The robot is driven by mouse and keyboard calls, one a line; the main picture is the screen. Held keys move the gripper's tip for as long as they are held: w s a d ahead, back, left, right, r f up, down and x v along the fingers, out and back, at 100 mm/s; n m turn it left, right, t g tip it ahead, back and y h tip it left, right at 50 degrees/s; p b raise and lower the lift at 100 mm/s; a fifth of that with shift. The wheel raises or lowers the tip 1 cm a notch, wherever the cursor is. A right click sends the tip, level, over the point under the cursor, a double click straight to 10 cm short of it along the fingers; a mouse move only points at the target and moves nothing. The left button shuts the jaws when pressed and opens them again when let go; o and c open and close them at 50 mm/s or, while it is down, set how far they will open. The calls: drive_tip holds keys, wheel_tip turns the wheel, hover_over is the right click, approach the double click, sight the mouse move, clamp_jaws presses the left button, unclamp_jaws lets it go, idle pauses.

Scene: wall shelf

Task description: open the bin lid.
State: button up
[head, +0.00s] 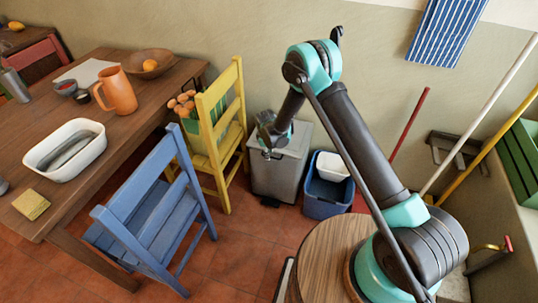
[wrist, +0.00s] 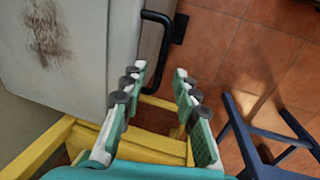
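The bin (head: 283,178) is a grey metal box standing on the floor against the wall. Its lid (head: 299,136) looks closed in the head view. In the wrist view the pale lid (wrist: 60,50), with a brown stain, fills the upper left. A black bar handle (wrist: 166,30) sticks out along its edge. My gripper (head: 270,143) hangs over the bin's front left part in the head view and hides some of it. In the wrist view my gripper (wrist: 158,80) is open, with nothing between its fingers. The handle lies just beyond the fingertips.
A yellow chair (head: 222,125) stands close on the bin's left; its frame (wrist: 155,145) shows below my fingers. A blue chair (head: 160,215) is nearer. A blue tub (head: 325,203) with a white container stands right of the bin. Tiled floor (head: 245,245) lies free in front.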

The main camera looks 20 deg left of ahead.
drive_tip(key=shift+w+f, duration=0.15)
drive_tip(key=shift+f, duration=0.55)
drive_tip(key=shift+c, duration=0.3)
clamp_jaws()
